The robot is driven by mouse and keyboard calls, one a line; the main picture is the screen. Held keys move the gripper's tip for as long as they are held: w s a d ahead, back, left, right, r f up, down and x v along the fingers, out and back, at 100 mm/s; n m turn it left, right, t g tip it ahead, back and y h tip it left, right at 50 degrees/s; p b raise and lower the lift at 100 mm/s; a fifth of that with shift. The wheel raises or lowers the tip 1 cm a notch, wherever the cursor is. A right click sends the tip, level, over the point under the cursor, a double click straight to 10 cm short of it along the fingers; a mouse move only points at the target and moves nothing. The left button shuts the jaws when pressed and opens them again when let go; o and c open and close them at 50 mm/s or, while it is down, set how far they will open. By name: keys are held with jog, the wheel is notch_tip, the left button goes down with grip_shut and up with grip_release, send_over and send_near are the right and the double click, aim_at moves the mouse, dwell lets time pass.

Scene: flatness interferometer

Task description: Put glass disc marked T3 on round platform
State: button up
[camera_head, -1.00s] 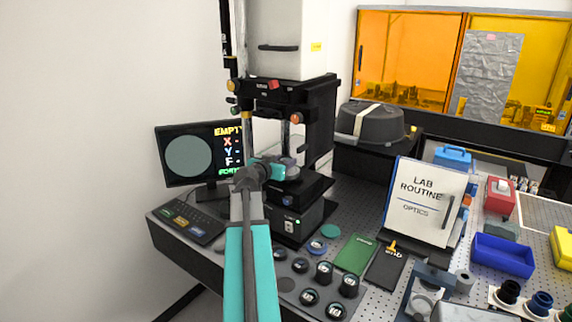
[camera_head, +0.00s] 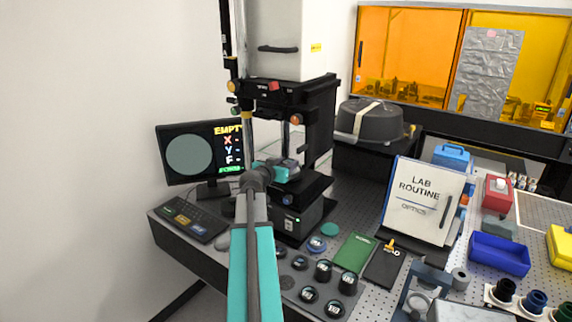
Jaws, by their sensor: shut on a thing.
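My gripper (camera_head: 283,171) is teal and grey. It reaches into the black interferometer (camera_head: 303,105), between its uprights and over the stage. It is shut on a small grey disc-like piece (camera_head: 291,163), which shows only in part at the jaws. No T3 mark can be read on it, and the jaws hide much of it. The round platform is mostly hidden behind my gripper and arm; the black stage block (camera_head: 290,190) shows just below. I cannot tell whether the held piece touches the platform.
The monitor (camera_head: 190,153) at left reads EMPTY. Several round pieces (camera_head: 322,270) stand on a grey tray to the right of my arm.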

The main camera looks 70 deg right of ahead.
jog(key=shift+f, duration=0.7)
jog(key=shift+f, duration=0.1)
jog(key=o, duration=1.1)
jog(key=shift+r, duration=0.2)
jog(key=shift+a, duration=0.65)
jog(key=shift+b+v, duration=2.95)
jog(key=shift+v, duration=2.4)
jog(key=shift+w, duration=0.15)
